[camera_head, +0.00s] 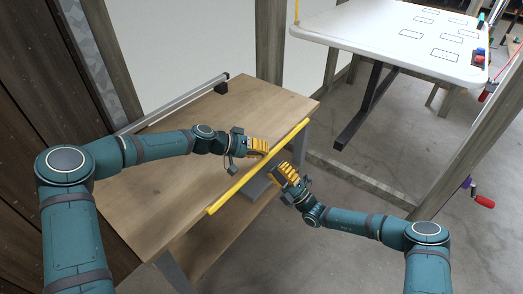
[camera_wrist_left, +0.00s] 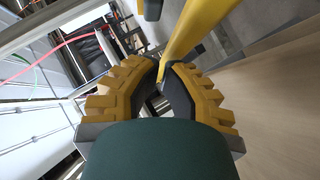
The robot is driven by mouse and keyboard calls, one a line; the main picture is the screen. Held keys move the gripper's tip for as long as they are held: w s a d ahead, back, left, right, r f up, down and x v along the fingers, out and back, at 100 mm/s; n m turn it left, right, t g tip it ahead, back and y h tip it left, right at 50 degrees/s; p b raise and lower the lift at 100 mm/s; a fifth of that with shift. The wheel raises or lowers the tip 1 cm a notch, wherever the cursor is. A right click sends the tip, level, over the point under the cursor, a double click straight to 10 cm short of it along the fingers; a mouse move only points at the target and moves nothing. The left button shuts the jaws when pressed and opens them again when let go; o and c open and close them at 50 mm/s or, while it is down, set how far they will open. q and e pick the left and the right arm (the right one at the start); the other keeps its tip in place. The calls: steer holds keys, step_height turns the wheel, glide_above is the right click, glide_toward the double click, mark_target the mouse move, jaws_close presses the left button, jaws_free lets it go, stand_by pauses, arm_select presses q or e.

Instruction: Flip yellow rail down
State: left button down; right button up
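The yellow rail (camera_head: 236,189) runs along the front edge of the wooden cart top (camera_head: 190,118), slanting from lower left to upper right. My left gripper (camera_head: 266,152) is above the cart top, with its fingertips at the rail's middle. In the left wrist view its fingertips (camera_wrist_left: 163,77) are close together, and the yellow rail (camera_wrist_left: 192,28) slants down towards the gap between them. I cannot tell whether they grip it. My right gripper (camera_head: 280,172) is on the outer side of the rail, below it, with its fingers pointing up and left. Its finger gap is hidden.
A grey metal bar (camera_head: 180,102) lies along the cart top's back edge. A lower wooden shelf (camera_head: 228,232) is under the cart top. A white table (camera_head: 390,35) stands at the back right. A wooden post (camera_head: 478,135) rises on the right.

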steer(key=s+a+f+n+g+h, duration=0.2)
steer(key=s+a+f+n+g, duration=0.15)
steer(key=s+n+g, duration=0.3)
steer(key=s+a+f+n+g+h, duration=0.2)
steer(key=s+f+n+g, duration=0.25)
steer(key=s+n, duration=0.3)
steer(key=s+a+f+n+g+h, duration=0.2)
steer(key=s+a+f+n+g, duration=0.1)
steer(key=s+n+g, duration=0.35)
steer(key=s+d+f+n+h, duration=0.4)
steer(key=s+d+n+h, duration=0.25)
steer(key=n, duration=0.35)
steer(key=d+r+n+t+h, duration=0.4)
steer(key=d+n, duration=0.3)
steer(key=n, duration=0.4)
steer(key=shift+w, duration=0.2)
